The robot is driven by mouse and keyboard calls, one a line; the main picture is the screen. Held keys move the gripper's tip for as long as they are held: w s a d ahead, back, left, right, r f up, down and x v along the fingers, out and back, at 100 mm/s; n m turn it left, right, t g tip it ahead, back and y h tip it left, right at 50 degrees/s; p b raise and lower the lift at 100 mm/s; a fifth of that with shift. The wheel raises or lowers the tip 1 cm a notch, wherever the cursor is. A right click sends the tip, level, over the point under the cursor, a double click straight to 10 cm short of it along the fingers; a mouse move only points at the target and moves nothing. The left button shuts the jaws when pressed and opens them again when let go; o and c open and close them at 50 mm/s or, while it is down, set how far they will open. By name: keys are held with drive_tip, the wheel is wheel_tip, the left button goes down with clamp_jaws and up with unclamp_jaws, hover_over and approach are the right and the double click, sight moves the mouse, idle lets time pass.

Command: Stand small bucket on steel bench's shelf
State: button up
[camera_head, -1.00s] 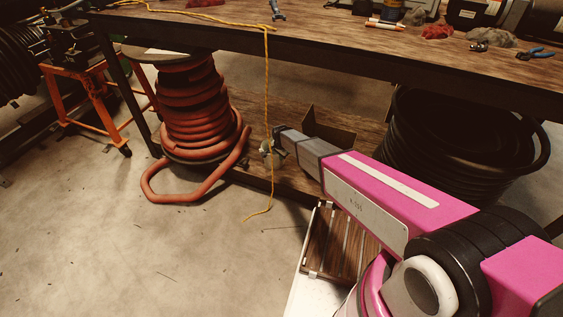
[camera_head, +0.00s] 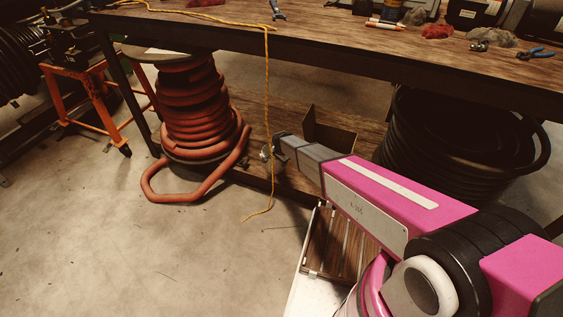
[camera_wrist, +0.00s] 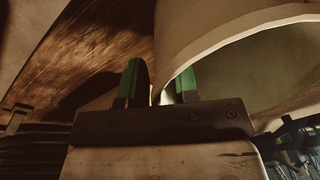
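In the wrist view, a pale bucket (camera_wrist: 205,28) with a light rim fills the upper right, its opening facing the lower right. My gripper (camera_wrist: 161,84) has green fingertips, one outside the bucket's wall and one inside its mouth; it appears shut on the wall at the rim. In the head view, my gripper (camera_head: 266,152) is small at the end of my arm, in front of the bench's lower shelf (camera_head: 262,112). I cannot make out the bucket clearly there. The steel bench (camera_head: 330,50) has a wooden top above that shelf.
An open box (camera_head: 328,132) stands on the shelf behind my arm. A red hose reel (camera_head: 192,105) is left, black hose coils (camera_head: 445,140) right. A yellow cord (camera_head: 267,85) hangs near my gripper. A slatted wooden piece (camera_head: 335,245) lies below my arm.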

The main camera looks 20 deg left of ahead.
wheel_tip(320, 180, up, 12)
drive_tip(key=s, duration=0.2)
drive_tip(key=shift+n, duration=0.5)
drive_tip(key=d+r, duration=0.1)
drive_tip(key=d, duration=0.3)
drive_tip(key=d+r, duration=0.2)
drive_tip(key=d, duration=0.3)
drive_tip(key=d+r, duration=0.1)
drive_tip(key=d, duration=0.3)
drive_tip(key=shift+w+d+r, duration=0.15)
drive_tip(key=shift+w+r, duration=0.2)
drive_tip(key=shift+r, duration=0.05)
drive_tip(key=s+d+r+n, duration=0.1)
drive_tip(key=s+d+r, duration=0.3)
drive_tip(key=d, duration=0.8)
drive_tip(key=s+d+r+n+g, duration=0.1)
drive_tip(key=s+d+r, duration=0.4)
drive_tip(key=d, duration=0.7)
drive_tip(key=s+d+r+n, duration=0.2)
drive_tip(key=s+d+r, duration=0.2)
drive_tip(key=d, duration=0.8)
drive_tip(key=shift+s+r+n+g, duration=0.25)
drive_tip(key=shift+r+n+g, duration=0.05)
drive_tip(key=shift+r, duration=0.1)
